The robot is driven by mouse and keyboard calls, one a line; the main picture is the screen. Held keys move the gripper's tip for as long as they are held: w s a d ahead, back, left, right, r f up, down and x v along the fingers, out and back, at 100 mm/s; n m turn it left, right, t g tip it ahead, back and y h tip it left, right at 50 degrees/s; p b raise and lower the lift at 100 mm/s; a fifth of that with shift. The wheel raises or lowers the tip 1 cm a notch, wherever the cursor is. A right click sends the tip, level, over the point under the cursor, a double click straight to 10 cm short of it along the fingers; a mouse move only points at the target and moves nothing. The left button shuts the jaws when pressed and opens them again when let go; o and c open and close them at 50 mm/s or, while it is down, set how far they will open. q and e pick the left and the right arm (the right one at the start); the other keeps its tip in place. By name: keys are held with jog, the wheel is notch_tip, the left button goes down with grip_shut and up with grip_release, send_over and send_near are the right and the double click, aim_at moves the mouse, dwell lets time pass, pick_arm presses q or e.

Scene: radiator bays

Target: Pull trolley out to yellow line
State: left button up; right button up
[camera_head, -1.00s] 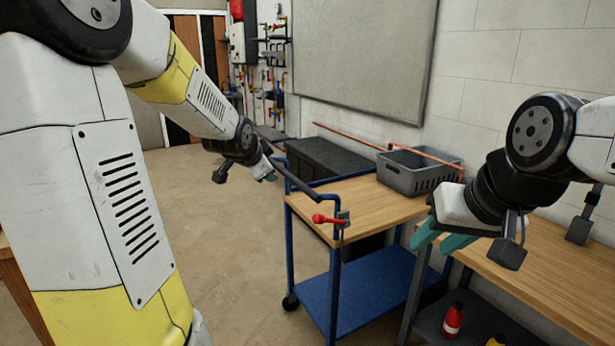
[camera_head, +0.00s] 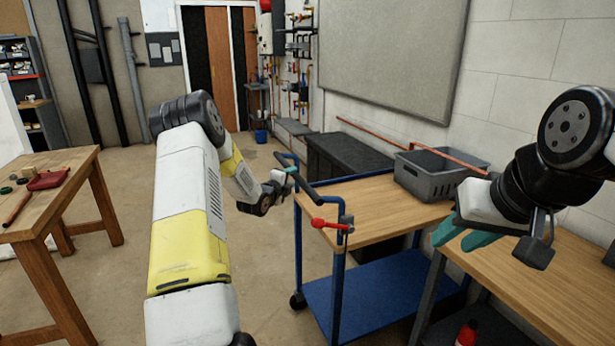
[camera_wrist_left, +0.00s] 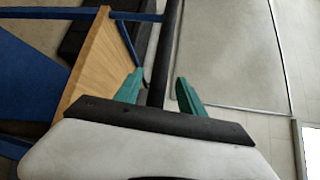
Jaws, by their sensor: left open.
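The trolley has a blue frame, a wooden top (camera_head: 375,211) and a blue lower shelf (camera_head: 365,290). Its black handle bar (camera_head: 305,182) is at the near left end, with a red lever (camera_head: 330,224) on the near corner post. My left gripper (camera_head: 291,171) is at the far end of the bar. In the left wrist view the bar (camera_wrist_left: 166,50) runs between the open teal fingers (camera_wrist_left: 160,88); contact cannot be told. My right gripper (camera_head: 462,238) hangs over the right bench with its teal fingers apart and empty. No yellow line is visible.
A wooden bench (camera_head: 550,275) stands at the right, a wooden table (camera_head: 50,185) at the left. A dark chest (camera_head: 345,157) is behind the trolley. Floor left of the trolley is clear.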

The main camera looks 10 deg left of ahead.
aim_at(293, 177)
pick_arm(q)
jog(key=shift+x, duration=2.1)
grip_shut()
